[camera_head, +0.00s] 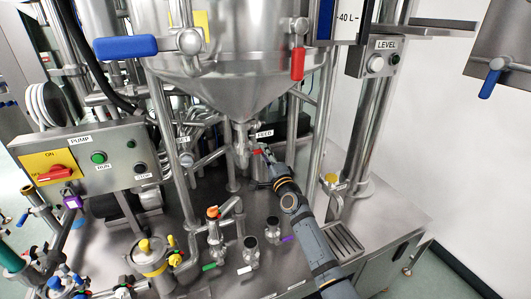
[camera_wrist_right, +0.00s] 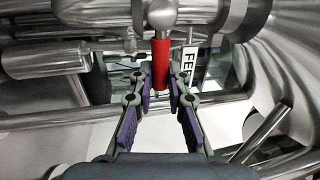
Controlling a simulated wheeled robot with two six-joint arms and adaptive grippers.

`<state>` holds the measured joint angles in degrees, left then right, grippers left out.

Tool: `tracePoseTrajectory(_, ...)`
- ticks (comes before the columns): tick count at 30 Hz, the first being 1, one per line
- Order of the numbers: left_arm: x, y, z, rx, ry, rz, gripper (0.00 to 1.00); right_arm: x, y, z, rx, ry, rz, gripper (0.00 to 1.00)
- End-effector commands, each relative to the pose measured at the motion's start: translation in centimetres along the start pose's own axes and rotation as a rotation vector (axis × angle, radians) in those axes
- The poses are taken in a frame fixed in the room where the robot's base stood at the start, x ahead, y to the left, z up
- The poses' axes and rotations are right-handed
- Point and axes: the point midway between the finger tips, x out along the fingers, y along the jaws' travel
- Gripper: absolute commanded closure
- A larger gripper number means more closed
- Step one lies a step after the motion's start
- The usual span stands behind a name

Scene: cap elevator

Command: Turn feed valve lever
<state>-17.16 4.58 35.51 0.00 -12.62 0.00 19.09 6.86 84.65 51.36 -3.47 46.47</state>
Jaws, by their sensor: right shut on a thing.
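The feed valve lever is a red handle (camera_wrist_right: 161,62) hanging down from a steel valve in the right wrist view. A partly hidden FEED label (camera_wrist_right: 189,66) is just to its right. My right gripper (camera_wrist_right: 161,82) has its two fingers on either side of the lever's lower part and is shut on it. In the head view, a small bit of the red lever (camera_head: 257,151) shows below the hopper outlet, beside the FEED label (camera_head: 265,134). My right gripper (camera_head: 266,155) reaches it from the lower right and hides part of it. I do not see my left gripper.
The steel hopper (camera_head: 225,75) stands above on legs close to my right arm. Other levers are blue (camera_head: 127,47) and red (camera_head: 297,63). The PUMP box (camera_head: 118,158) is at left. Several small valves and pipes crowd the steel deck (camera_head: 375,225).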

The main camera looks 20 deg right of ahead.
Motion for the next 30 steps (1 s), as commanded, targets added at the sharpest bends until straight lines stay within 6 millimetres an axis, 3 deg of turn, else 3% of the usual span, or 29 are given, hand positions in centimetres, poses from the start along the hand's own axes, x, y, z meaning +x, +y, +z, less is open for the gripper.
tracePoseTrajectory(11, 0.0, 0.0, 0.1, 0.0, -0.001, 0.0, 1.0, -0.1, 0.3, 0.0, 0.007, 0.001, 0.005, 1.0)
tracePoseTrajectory(12, 0.0, 0.0, 0.1, 0.0, -0.001, 0.0, 1.0, -0.1, 0.3, 0.0, 0.007, 0.001, 0.005, 0.79)
tracePoseTrajectory(16, 0.0, 0.0, 0.1, 0.0, -0.001, 0.0, 1.0, -0.1, 0.2, 0.0, 0.006, 0.0, 0.004, 0.61)
tracePoseTrajectory(26, 0.0, -0.2, 0.2, 0.001, -0.002, -0.002, 1.0, -0.2, 0.1, 0.0, 0.005, 0.001, 0.002, 0.61)
tracePoseTrajectory(30, 0.0, -0.1, 0.1, 0.0, -0.001, -0.001, 1.0, -1.2, 0.2, 0.0, 0.002, 0.0, 0.003, 0.61)
